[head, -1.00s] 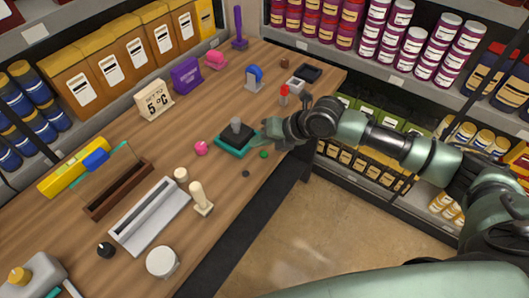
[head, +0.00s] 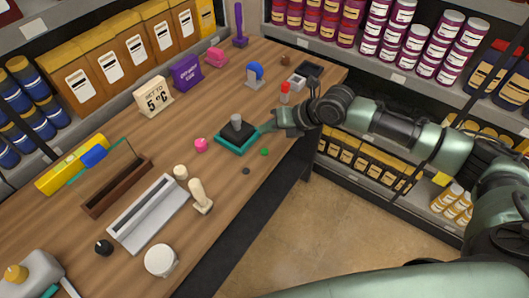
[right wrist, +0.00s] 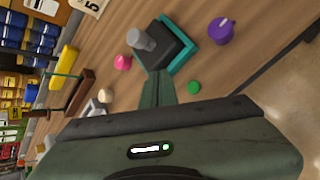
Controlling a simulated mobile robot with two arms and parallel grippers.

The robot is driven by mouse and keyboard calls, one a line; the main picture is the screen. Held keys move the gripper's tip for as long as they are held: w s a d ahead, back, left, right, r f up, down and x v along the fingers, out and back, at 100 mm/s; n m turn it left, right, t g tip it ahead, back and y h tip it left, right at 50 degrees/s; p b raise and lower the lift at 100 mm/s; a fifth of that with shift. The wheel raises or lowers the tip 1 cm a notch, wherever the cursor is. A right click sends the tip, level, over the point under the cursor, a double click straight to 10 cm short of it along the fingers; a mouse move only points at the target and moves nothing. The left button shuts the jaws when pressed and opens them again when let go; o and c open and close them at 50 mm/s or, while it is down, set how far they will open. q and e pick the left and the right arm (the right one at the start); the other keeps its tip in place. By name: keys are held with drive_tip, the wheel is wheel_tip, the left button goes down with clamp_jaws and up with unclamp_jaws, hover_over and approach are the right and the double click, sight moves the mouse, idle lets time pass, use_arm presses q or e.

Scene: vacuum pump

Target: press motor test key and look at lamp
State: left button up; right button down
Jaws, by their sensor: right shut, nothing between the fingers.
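A teal-based block (head: 229,146) with a black top and an upright grey knob (head: 236,122) sits on the wooden counter. The block also shows in the right wrist view (right wrist: 184,62). My right gripper (head: 266,127) is shut and empty, its fingertips close beside the block's right edge; contact cannot be told. Its fingers (right wrist: 157,88) point at the block in the right wrist view. A small green disc (head: 264,152) and a dark disc (head: 246,171) lie nearer the counter's front edge. I cannot tell which part is the motor test key or the lamp. My left gripper is not in view.
A pink knob (head: 201,145) stands left of the block. A red-capped piece (head: 285,92) and a blue-topped stand (head: 255,74) are behind it. A cream handle (head: 200,196) and grey channel (head: 149,213) lie front left. Stocked shelves line the back and right.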

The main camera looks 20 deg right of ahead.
sight(267, 152)
wheel_tip(267, 152, down, 7)
drive_tip(key=b, duration=0.4)
drive_tip(key=shift+r, duration=0.1)
idle(1.8)
drive_tip(key=shift+f+b, duration=0.35)
drive_tip(key=shift+b, duration=0.2)
drive_tip(key=shift+f+b, duration=0.35)
drive_tip(key=shift+f, duration=0.1)
idle(0.5)
drive_tip(key=shift+r+p, duration=0.5)
drive_tip(key=shift+r, duration=0.35)
drive_tip(key=shift+r+p, duration=1.8)
drive_tip(key=shift+r, duration=0.75)
